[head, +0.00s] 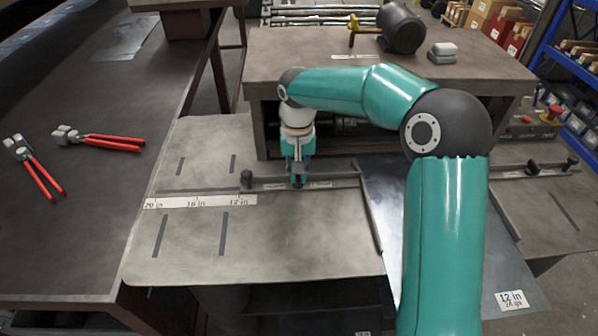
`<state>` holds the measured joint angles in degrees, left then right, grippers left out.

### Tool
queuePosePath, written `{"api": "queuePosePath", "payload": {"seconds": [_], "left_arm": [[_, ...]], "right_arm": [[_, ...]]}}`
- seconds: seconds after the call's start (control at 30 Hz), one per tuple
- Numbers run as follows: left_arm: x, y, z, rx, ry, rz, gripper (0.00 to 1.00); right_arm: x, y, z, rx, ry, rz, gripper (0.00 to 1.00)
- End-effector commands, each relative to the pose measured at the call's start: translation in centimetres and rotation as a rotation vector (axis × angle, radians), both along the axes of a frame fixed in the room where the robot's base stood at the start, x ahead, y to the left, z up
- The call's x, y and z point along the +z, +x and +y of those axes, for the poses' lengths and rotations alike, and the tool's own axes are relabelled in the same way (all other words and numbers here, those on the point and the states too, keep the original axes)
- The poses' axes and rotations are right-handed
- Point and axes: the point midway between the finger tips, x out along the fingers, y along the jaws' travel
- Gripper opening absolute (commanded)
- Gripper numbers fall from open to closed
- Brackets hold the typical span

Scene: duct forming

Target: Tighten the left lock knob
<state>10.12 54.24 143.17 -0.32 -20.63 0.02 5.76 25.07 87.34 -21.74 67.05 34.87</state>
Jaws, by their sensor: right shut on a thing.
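The left stop bar (335,179) lies across the grey table plate, behind the inch scale (205,201). A dark upright knob (247,178) stands at the bar's left end, apart from my gripper. My right gripper (298,181) points down onto the bar, to the right of that knob. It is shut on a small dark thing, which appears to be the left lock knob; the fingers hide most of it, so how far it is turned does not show. My left gripper is not in view.
A sheet metal piece (400,215) lies right of the plate, partly behind my right arm. The right stop bar (550,169) has two dark knobs. Red-handled hand tools (112,141) lie on the left bench. A raised bench (330,50) stands behind.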

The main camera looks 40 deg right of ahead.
Motion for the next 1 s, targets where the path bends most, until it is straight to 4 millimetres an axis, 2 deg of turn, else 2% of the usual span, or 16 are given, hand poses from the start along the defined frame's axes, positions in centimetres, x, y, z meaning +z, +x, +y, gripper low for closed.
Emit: {"api": "queuePosePath", "payload": {"seconds": [0.37,0.4,0.53,0.83,1.0], "left_arm": [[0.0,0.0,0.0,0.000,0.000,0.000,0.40],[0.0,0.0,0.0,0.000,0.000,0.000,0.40],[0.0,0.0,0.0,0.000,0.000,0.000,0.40],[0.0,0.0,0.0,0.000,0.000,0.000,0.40],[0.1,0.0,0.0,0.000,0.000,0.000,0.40]], "right_arm": [[0.0,0.0,0.0,-0.007,0.001,0.001,0.00],[0.0,0.0,0.0,-0.007,0.001,0.001,0.16],[0.0,0.0,0.0,-0.006,0.000,0.000,0.36],[0.1,0.0,0.0,-0.005,0.000,0.000,0.36],[1.3,0.1,0.0,-0.005,-0.001,-0.003,0.36]]}}
